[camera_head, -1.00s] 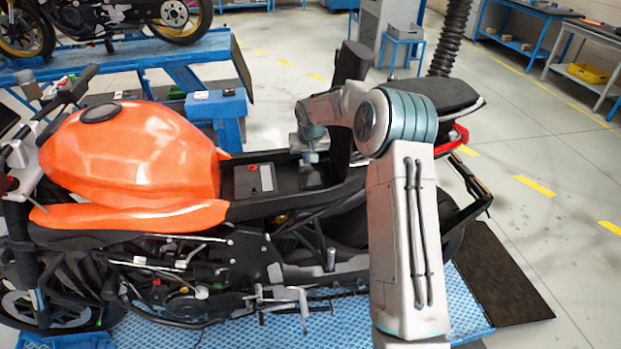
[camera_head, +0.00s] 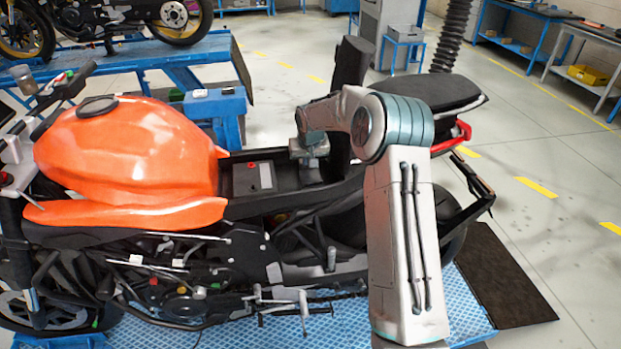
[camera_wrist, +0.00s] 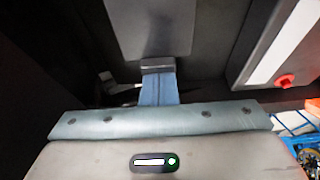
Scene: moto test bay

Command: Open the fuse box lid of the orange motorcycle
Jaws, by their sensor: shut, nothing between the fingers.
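The orange motorcycle (camera_head: 130,150) stands with its seat raised, so the bay behind the tank is exposed. My gripper (camera_head: 312,163) points down into this bay, just behind the battery. In the wrist view, my gripper's fingers (camera_wrist: 158,68) are shut and empty. Their tips are at the near edge of a dark grey flat panel, which looks like the fuse box lid (camera_wrist: 150,28). I cannot tell whether they touch it or whether the lid is raised. In the head view, my wrist and fingers hide most of the fuse box.
The battery (camera_head: 253,178) with a red terminal lies between the tank and my gripper; it is at the right in the wrist view (camera_wrist: 284,50). The raised seat part (camera_head: 350,62) stands close behind my wrist. The tail seat (camera_head: 440,94) is to the right. A blue box (camera_head: 215,105) stands beyond.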

